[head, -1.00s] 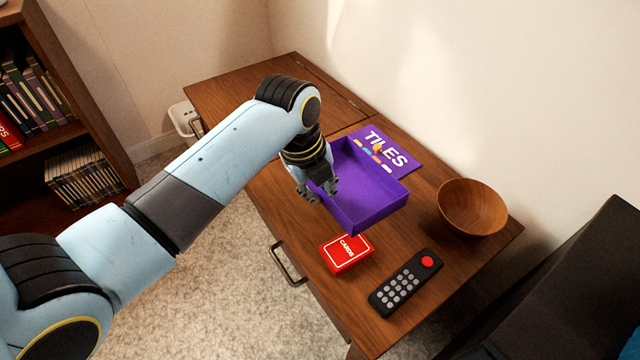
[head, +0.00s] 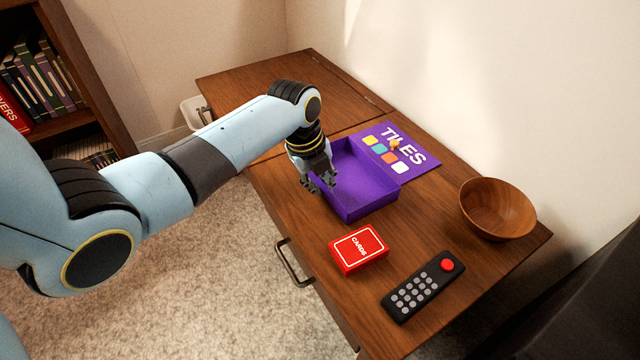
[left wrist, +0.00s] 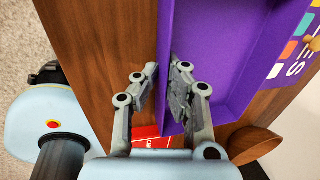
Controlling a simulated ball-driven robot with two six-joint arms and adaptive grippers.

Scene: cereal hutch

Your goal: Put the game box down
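The game box (head: 365,202) is an open purple tray. It appears to rest flat on the wooden cabinet top, beside its purple TILES lid (head: 418,158) with coloured squares. My left gripper (head: 319,182) is at the box's near left wall. In the left wrist view the gripper (left wrist: 162,85) is open, with one finger over the inside of the box (left wrist: 217,60) and the other outside over the wood. The wall runs between them, and a gap shows beside the outer finger. My right gripper is in no view.
A red card box (head: 358,249) and a black remote (head: 423,287) lie in front of the game box. A wooden bowl (head: 497,209) stands at right. A small orange piece (head: 395,145) is on the lid. The wooden top (head: 250,80) is clear at the back left.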

